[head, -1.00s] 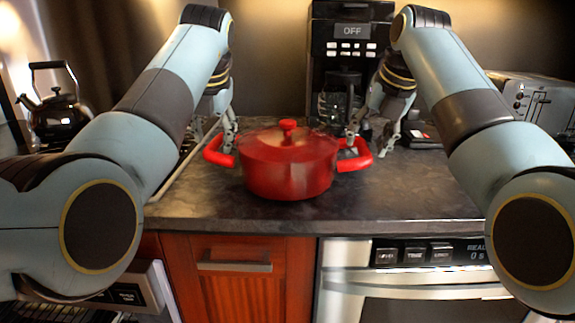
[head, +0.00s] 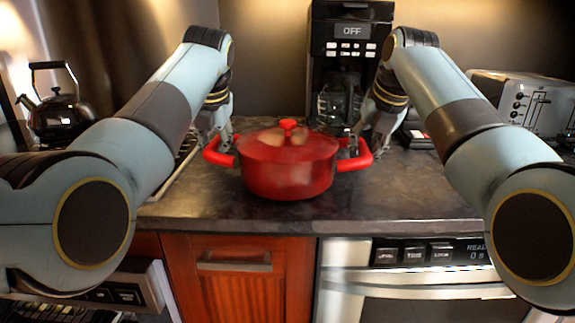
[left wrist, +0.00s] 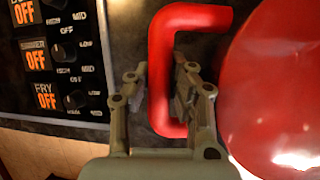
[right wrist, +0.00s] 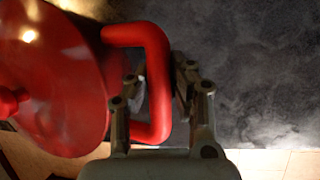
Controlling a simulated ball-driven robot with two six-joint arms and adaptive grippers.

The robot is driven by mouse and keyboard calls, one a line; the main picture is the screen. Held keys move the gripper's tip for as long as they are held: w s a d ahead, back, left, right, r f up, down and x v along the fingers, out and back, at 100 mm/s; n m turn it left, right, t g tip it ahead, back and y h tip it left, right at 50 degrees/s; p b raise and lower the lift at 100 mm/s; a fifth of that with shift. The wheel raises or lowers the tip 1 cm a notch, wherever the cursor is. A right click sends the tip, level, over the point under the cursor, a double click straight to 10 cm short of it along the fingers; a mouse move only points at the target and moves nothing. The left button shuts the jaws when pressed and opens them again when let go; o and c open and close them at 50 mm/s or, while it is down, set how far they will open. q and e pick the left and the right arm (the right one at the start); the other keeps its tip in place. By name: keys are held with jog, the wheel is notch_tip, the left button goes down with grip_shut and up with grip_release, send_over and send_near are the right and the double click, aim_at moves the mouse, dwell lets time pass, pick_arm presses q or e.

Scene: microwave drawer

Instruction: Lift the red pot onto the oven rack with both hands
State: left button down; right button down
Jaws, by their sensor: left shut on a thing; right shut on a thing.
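The red pot (head: 290,172), lid on, stands upright on the dark counter in the head view, a handle on each side. My left gripper (head: 222,143) is shut on the pot's left handle; in the left wrist view the red bar (left wrist: 160,70) runs between its fingers. My right gripper (head: 354,146) is shut on the right handle, and the right wrist view shows that bar (right wrist: 158,85) between its fingers. The pot's body partly hides the right fingertips in the head view. An oven rack cannot be made out for certain; dark slats (head: 45,312) show at the lower left.
A coffee maker (head: 348,50) stands behind the pot, a toaster (head: 530,100) at the right and a kettle (head: 58,110) at the left. Stove knobs (left wrist: 70,55) lie beside the left gripper. The counter (head: 420,195) in front and right is clear.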

dwell(0.4)
pick_arm(q)
jog(key=shift+w+r, duration=0.2)
jog(key=shift+r, duration=0.1)
pick_arm(e)
jog(key=shift+w+r, duration=0.2)
jog(key=shift+r, duration=0.1)
